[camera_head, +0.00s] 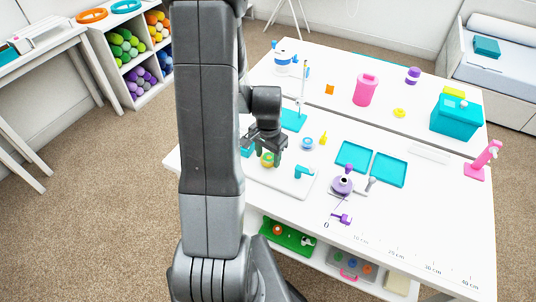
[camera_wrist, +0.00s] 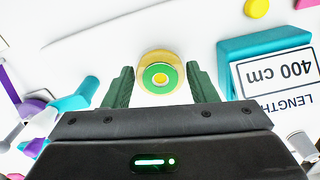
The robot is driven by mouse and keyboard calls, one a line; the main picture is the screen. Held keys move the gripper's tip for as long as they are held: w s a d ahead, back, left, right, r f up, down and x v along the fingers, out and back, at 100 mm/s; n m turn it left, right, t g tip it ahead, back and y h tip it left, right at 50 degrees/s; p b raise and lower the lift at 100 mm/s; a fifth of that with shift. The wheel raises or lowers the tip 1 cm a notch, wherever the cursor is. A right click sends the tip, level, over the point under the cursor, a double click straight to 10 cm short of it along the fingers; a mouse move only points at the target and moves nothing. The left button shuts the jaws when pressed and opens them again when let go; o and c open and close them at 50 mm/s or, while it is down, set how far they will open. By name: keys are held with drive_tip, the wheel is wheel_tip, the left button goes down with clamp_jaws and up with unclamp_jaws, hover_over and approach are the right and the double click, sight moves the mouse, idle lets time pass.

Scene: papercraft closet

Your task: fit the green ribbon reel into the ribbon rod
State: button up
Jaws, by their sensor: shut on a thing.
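The green ribbon reel (camera_wrist: 160,76) has a green face and a yellow-tan rim. In the wrist view it sits between the fingers of my gripper (camera_wrist: 160,88), which is shut on it. In the head view the reel (camera_head: 267,160) shows small under my gripper (camera_head: 269,150), over the white board on the table. A thin white upright rod (camera_head: 302,95) on a teal base (camera_head: 293,120) stands behind my gripper. A small teal fitting (camera_head: 303,172) stands on the white board to the right. I cannot tell for sure which one is the ribbon rod.
A teal block labelled 400 cm (camera_wrist: 265,62) is close beside the reel. A blue ring-shaped piece (camera_head: 307,144) and a yellow piece (camera_head: 323,138) lie nearby. Teal trays (camera_head: 388,170) and a purple tool (camera_head: 342,184) are to the right.

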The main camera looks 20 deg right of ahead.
drive_tip(key=o, duration=1)
drive_tip(key=shift+f, duration=0.1)
drive_tip(key=shift+c, duration=0.2)
drive_tip(key=shift+r+p, duration=0.75)
wheel_tip(320, 180, up, 12)
drive_tip(key=shift+b, duration=0.3)
drive_tip(key=shift+f, duration=0.25)
wheel_tip(320, 180, down, 13)
drive_tip(key=shift+f+b, duration=0.1)
drive_tip(key=shift+b, duration=0.4)
drive_tip(key=shift+r, duration=0.2)
